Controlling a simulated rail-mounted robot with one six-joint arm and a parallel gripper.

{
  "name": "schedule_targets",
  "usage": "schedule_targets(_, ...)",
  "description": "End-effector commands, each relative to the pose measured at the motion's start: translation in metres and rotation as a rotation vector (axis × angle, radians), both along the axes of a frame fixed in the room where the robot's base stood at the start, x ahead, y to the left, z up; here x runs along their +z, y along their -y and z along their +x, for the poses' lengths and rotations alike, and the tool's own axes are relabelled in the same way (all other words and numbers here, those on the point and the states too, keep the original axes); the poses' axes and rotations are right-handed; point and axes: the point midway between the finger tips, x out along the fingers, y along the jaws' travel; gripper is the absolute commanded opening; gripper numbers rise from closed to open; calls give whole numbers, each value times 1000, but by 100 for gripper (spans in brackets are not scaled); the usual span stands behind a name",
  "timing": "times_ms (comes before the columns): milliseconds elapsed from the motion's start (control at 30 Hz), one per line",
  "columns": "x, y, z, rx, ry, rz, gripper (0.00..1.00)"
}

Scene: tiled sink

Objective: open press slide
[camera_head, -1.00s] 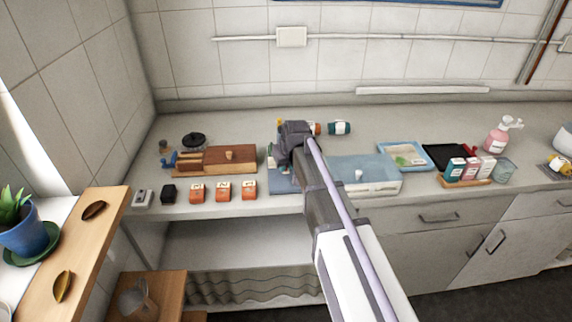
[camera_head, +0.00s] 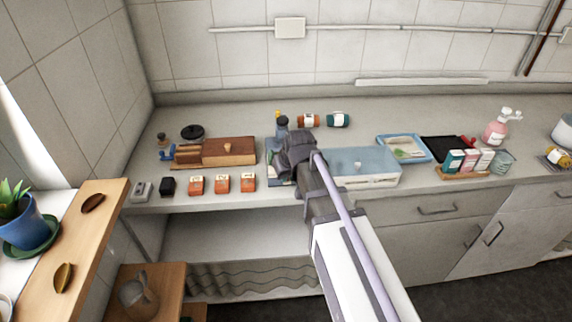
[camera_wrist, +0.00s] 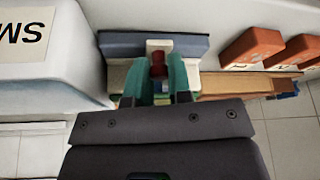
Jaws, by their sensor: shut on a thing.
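The press stands on the counter at my gripper, partly hidden by it in the head view. Its blue-grey base (camera_wrist: 190,45) shows in the wrist view, with a pale block (camera_wrist: 157,47) and a small red part (camera_wrist: 158,66) in front of it. The upright dark blue part with a yellow top (camera_head: 282,127) shows beside my gripper in the head view. My gripper (camera_wrist: 162,86) has teal fingers shut around the red part, which seems to belong to the press slide. The fingers hide most of the slide.
A white box with a bluish top (camera_head: 365,168) stands close to the right. A wooden box (camera_head: 230,151) lies to the left, with several orange boxes (camera_head: 221,184) along the front edge.

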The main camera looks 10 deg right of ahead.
Motion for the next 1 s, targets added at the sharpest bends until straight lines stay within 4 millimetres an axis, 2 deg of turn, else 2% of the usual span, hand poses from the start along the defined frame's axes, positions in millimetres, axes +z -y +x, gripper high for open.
schedule_targets(200,0,0,1,0,0,0,0)
schedule_targets(233,0,0,1,0,0,0,20)
schedule_targets(500,0,0,1,0,0,0,45)
schedule_targets(767,3,0,0,0,0,0,45)
schedule_targets(867,15,1,-4,0,0,0,45)
schedule_targets(1000,46,3,-14,0,0,0,45)
